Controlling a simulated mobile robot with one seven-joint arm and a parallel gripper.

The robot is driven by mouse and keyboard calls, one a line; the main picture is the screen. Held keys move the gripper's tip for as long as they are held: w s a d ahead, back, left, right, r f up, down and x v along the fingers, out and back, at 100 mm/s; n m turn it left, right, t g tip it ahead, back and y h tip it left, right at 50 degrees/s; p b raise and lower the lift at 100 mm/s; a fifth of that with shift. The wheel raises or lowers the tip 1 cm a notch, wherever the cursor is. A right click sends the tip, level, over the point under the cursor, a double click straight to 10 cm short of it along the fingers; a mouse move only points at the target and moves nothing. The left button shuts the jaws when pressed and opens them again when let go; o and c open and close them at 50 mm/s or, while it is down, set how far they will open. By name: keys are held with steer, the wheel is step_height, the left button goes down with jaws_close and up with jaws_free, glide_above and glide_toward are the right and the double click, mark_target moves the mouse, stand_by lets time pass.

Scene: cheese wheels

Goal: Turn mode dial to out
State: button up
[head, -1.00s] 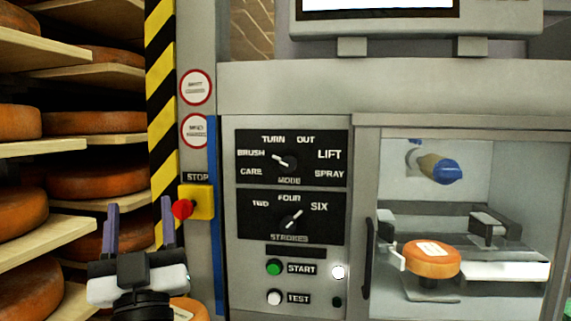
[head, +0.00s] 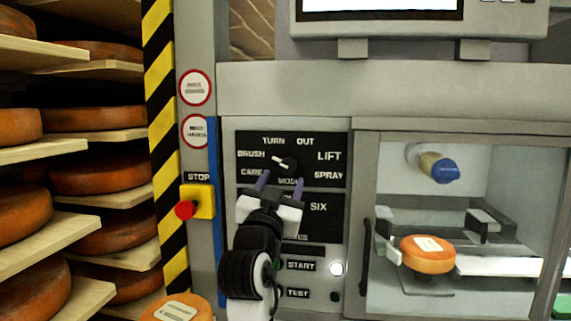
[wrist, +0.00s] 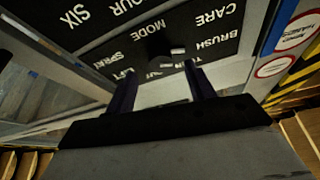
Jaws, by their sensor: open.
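The mode dial (head: 287,165) is a small dark knob with a white pointer on the black mode panel (head: 322,143). Its pointer is tilted up-left, towards the BRUSH label; OUT is printed at the upper right of the dial. My gripper (head: 280,183) is open and empty in front of the panel, with its two purple fingers just below the dial, one to each side. In the wrist view the dial (wrist: 160,48) shows between and beyond the fingertips (wrist: 158,82). I cannot tell whether the fingers touch the panel. My gripper hides most of the strokes panel (head: 322,222).
A red stop button (head: 187,209) on a yellow box is at the left. START (head: 301,266) and TEST controls are partly behind my arm. A clear-fronted chamber (head: 520,160) holds a cheese wheel (head: 428,254). Shelves of cheese stand at far left.

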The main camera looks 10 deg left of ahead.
mark_target(287, 170)
steer(key=shift+p+x, duration=0.55)
steer(key=shift+x, duration=1.6)
steer(key=shift+c, duration=0.3)
steer(key=c, duration=0.9)
